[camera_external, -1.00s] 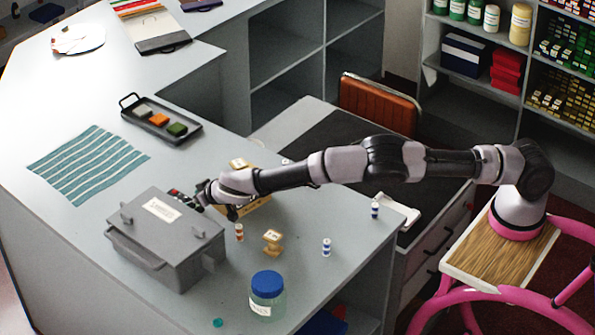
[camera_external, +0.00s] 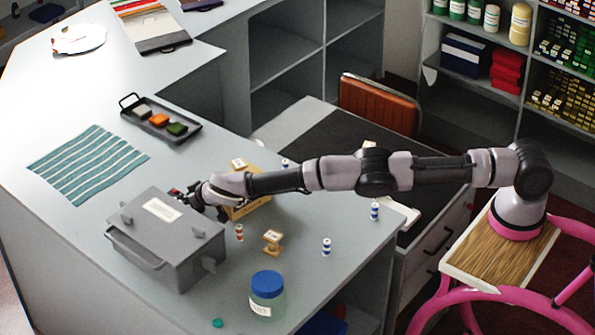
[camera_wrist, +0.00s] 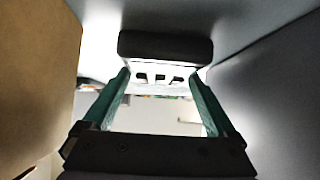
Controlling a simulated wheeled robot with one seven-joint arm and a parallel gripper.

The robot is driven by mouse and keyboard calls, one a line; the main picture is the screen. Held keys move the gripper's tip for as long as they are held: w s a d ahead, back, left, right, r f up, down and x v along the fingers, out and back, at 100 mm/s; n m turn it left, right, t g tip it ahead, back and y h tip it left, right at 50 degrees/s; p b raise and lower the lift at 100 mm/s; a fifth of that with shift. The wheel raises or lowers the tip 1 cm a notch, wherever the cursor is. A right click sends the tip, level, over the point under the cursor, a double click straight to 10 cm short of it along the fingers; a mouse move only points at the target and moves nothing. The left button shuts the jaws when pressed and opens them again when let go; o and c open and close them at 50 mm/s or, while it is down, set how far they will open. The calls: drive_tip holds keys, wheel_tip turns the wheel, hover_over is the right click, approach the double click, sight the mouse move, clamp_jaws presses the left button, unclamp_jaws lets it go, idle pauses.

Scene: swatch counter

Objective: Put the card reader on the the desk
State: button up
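A small dark device with red on it, seemingly the card reader (camera_external: 175,193), is on the grey counter behind the grey box, partly hidden by the box and my gripper. My gripper (camera_external: 190,199) is low beside it. In the wrist view, a dark block with a pale slotted strip, seemingly the card reader (camera_wrist: 165,47), lies at the tips of my spread teal fingers (camera_wrist: 159,76). I see no clear grip on it. The desk (camera_external: 305,117), with a dark mat and drawers, stands right of the counter, under my arm.
The grey box (camera_external: 190,247) stands close in front of my gripper, and a tan wooden box (camera_external: 246,207) close behind. Small spools, a stamp (camera_external: 272,241) and a blue-lidded jar (camera_external: 267,297) stand nearby. An orange chair (camera_external: 378,108) is behind the desk. The desk's dark mat has bare room.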

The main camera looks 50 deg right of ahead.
drive_tip(key=c, duration=0.5)
wheel_tip(320, 180, up, 17)
drive_tip(key=w+d+f, duration=0.2)
drive_tip(key=w+d, duration=0.1)
drive_tip(key=d, duration=0.5)
drive_tip(key=w+d+f, duration=0.2)
drive_tip(key=d, duration=0.6)
drive_tip(key=s+d+f, duration=0.2)
drive_tip(key=d+f, duration=0.1)
drive_tip(key=d, duration=0.5)
drive_tip(key=s+d+f, duration=0.1)
drive_tip(key=d+f, duration=0.2)
drive_tip(key=d, duration=0.4)
drive_tip(key=s+d+f, duration=0.4)
drive_tip(key=s+d, duration=1.1)
drive_tip(key=s+d+r, duration=0.1)
drive_tip(key=s+d, duration=0.1)
drive_tip(key=s, duration=0.5)
drive_tip(key=s+d+r, duration=0.1)
drive_tip(key=s+d, duration=0.1)
drive_tip(key=s, duration=0.6)
drive_tip(key=shift+s+r, duration=0.15)
drive_tip(key=shift+s, duration=0.15)
